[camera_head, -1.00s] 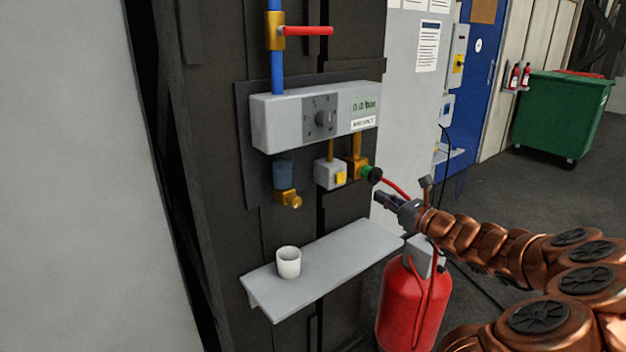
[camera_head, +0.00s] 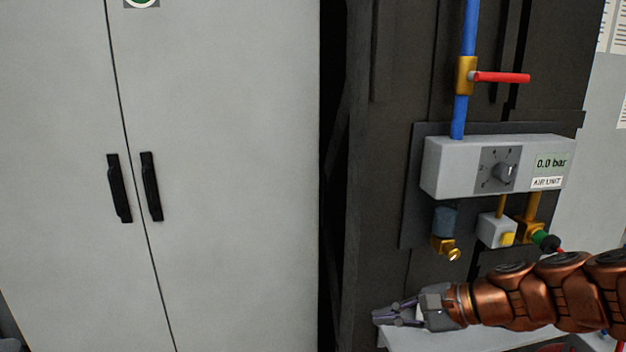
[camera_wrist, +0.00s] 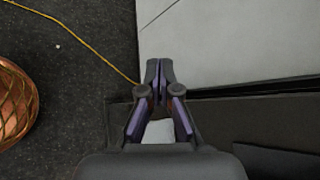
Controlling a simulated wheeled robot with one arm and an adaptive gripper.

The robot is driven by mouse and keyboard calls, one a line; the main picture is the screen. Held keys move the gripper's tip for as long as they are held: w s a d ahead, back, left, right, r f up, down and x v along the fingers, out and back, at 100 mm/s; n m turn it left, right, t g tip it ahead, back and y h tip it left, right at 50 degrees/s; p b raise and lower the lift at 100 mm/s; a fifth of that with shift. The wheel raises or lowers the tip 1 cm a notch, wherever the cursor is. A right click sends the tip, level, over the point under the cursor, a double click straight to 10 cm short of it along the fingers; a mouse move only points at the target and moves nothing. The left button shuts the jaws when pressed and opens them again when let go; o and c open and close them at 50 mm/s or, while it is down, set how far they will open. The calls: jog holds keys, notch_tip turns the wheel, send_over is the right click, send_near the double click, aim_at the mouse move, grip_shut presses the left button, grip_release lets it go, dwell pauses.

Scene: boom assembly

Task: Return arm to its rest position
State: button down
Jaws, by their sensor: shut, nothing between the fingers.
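My copper arm reaches in from the right edge of the head view, and my gripper (camera_head: 380,316) points left. The gripper is in front of the dark panel, just above the pale shelf (camera_head: 398,341) in the picture. The wrist view also shows my gripper (camera_wrist: 160,68), its two fingers shut together at the tips with nothing between them. A small pale patch shows between the finger links there; I cannot tell what it is. The white cup is not clearly visible now.
A grey cabinet (camera_head: 230,180) with two black handles fills the left. The air unit (camera_head: 455,165), with dial and "0.0 bar" display, is above my arm. A blue pipe (camera_head: 471,25) with a red-lever valve (camera_head: 500,77) rises above it. Dark floor (camera_wrist: 70,80) shows in the wrist view.

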jog(key=s+a+f+n+g+h, duration=0.2)
jog(key=s+f+n+g, duration=0.15)
jog(key=s, duration=0.35)
jog(key=s+a+f+n+g+h, duration=0.25)
jog(key=s+n, duration=0.25)
jog(key=s, duration=0.3)
jog(key=s+d+f+n+h, duration=0.2)
jog(key=s+d+n+h, duration=0.2)
jog(key=s+d, duration=0.5)
jog(key=shift+s+d+f+n+g+h+p, duration=0.2)
jog(key=shift+s+n+g+h+p, duration=0.15)
jog(key=shift+s+h, duration=0.7)
